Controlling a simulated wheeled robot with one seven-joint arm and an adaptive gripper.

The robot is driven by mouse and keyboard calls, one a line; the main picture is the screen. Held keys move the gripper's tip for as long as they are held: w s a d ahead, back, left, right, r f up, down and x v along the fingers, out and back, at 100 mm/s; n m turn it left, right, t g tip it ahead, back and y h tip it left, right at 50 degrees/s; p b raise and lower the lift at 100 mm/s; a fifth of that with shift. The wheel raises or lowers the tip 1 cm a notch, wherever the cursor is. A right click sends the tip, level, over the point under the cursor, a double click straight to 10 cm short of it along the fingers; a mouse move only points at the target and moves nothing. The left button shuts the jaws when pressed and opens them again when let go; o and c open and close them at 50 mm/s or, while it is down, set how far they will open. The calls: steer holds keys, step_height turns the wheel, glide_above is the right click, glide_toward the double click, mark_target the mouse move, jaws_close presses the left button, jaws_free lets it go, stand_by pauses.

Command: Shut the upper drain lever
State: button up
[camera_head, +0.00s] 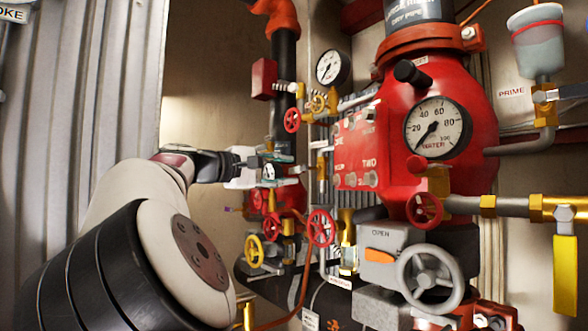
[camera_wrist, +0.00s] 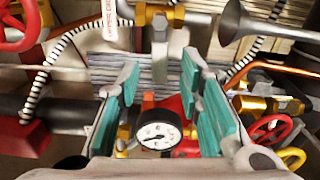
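My gripper (camera_head: 288,165) reaches in from the left toward the pipework beside the red valve body. In the wrist view its two teal-padded fingers (camera_wrist: 160,72) are apart, with clear space between them. A brass valve (camera_wrist: 160,16) with a short grey lever (camera_wrist: 160,55) lies ahead, in line with the gap; I cannot tell whether the lever is between the fingertips or beyond them. A small white gauge (camera_wrist: 158,137) shows low between the fingers.
The red valve body (camera_head: 440,105) with a large water gauge (camera_head: 438,128) stands to the right. Red handwheels (camera_head: 320,228) and a yellow one (camera_head: 254,251) crowd below my gripper. A yellow lever (camera_head: 566,275) hangs at far right. Corrugated wall (camera_head: 90,100) is at left.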

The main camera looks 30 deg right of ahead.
mark_target(293, 169)
steer(key=shift+w+d, duration=0.15)
steer(key=shift+d, duration=0.75)
steer(key=shift+w+d, duration=0.15)
steer(key=shift+d, duration=0.75)
jaws_close()
steer(key=shift+r+m+p, duration=0.2)
steer(key=shift+m+p, duration=0.2)
steer(key=shift+m, duration=0.2)
jaws_free()
